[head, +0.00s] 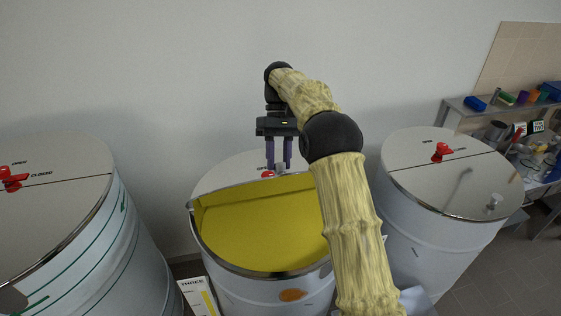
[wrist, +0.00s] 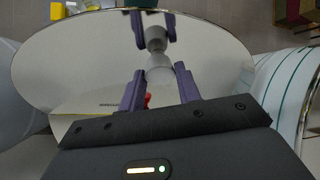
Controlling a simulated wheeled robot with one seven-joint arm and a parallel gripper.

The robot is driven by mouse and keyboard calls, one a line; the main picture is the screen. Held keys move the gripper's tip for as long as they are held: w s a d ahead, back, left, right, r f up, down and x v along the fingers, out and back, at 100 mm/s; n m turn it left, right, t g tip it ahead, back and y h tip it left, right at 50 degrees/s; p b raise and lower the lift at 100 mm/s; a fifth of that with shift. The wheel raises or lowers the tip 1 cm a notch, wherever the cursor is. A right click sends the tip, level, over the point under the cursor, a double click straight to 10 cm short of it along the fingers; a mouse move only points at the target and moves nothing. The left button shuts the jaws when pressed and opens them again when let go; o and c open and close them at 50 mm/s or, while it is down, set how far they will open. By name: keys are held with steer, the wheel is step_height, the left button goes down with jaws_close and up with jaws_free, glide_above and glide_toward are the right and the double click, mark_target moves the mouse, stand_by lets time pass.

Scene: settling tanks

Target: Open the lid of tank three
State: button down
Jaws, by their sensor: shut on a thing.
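Tank three (head: 240,288) is the middle white drum, with a sign reading THREE (head: 192,285) by its foot. Its yellow inside shows through the open front half of the top. The lid flap (head: 225,193) stands raised near the middle of the top, seen almost edge-on. My gripper (head: 279,167) is behind the flap's upper edge, fingers pointing down. In the wrist view my gripper (wrist: 160,72) is shut on the grey lid knob (wrist: 159,77), against the mirror-like lid (wrist: 85,65), which reflects the fingers. A red latch (head: 267,174) shows beside the fingers, partly hidden.
A closed tank (head: 130,255) with a red latch (head: 12,178) stands at left. Another closed tank (head: 430,235) stands at right, with a red latch (head: 441,150) and grey knob (head: 494,201). A cluttered bench (head: 535,165) is at far right. The wall is behind.

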steer(key=shift+w, duration=0.15)
stand_by(0.3)
steer(key=c, duration=1)
jaws_free()
